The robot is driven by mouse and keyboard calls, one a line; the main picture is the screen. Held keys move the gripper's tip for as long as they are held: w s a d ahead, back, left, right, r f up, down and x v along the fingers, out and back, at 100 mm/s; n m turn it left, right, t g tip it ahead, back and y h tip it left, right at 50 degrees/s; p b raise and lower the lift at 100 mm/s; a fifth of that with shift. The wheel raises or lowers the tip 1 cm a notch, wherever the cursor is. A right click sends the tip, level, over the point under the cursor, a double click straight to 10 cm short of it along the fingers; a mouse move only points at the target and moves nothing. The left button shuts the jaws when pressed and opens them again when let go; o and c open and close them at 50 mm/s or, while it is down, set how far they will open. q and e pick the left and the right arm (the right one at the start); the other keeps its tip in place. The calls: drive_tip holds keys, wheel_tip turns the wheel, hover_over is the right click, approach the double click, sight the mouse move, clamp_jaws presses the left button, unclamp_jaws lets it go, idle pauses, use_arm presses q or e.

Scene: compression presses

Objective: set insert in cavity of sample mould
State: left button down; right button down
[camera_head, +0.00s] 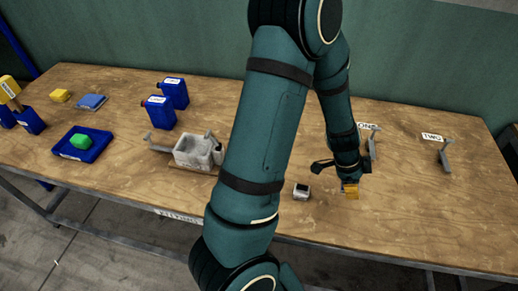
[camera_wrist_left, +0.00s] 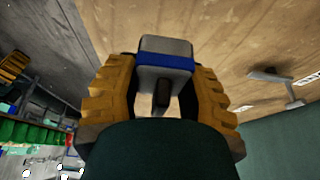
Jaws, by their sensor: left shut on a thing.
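My left gripper (camera_head: 349,188) is at the right half of the table, low over it near the front. Its yellow fingers are shut on a grey block with a blue band (camera_wrist_left: 166,62), seen between the fingers in the left wrist view. The head view hides most of this block. A grey, open-topped block (camera_head: 191,151), which looks like the sample mould, stands left of my arm, well away from the gripper. Its cavity is too small to make out clearly. A small grey and black cube (camera_head: 301,191) lies on the table left of the gripper. My right gripper is not in view.
Two blue canisters (camera_head: 159,112) stand behind the mould. Grey lever-like parts stand near the labels ONE and TWO (camera_head: 445,153). The table's front right is clear.

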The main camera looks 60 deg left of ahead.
use_arm(q)
drive_tip(key=s+a+r+n+y, duration=0.1)
drive_tip(key=s+a+r+n, duration=0.15)
drive_tip(key=a, duration=0.55)
drive_tip(key=s+a+r+n+t+y, duration=0.1)
drive_tip(key=s+a+n, duration=0.3)
drive_tip(key=a, duration=0.5)
drive_tip(key=s+a+r+n+y, duration=0.1)
drive_tip(key=s+a+n, duration=0.25)
drive_tip(key=a, duration=0.45)
drive_tip(key=s+a+r+n+y, duration=0.1)
drive_tip(key=s+a+r+n, duration=0.2)
drive_tip(key=s+a, duration=0.35)
drive_tip(key=s+a+r+n+g+y+b, duration=0.1)
drive_tip(key=s+a+r+n, duration=0.15)
drive_tip(key=s, duration=0.65)
drive_tip(key=s+a+r+n+y, duration=0.1)
drive_tip(key=s+a+r+n, duration=0.2)
drive_tip(key=s+a, duration=0.35)
drive_tip(key=b, duration=0.4)
hover_over(199, 148)
drive_tip(key=f, duration=1.3)
drive_tip(key=shift+s+d+f, duration=0.25)
drive_tip(key=shift+s+d, duration=0.15)
wheel_tip(199, 148, down, 4)
drive_tip(key=shift+f+b, duration=0.1)
drive_tip(key=shift+b, duration=0.7)
drive_tip(key=shift+y, duration=0.3)
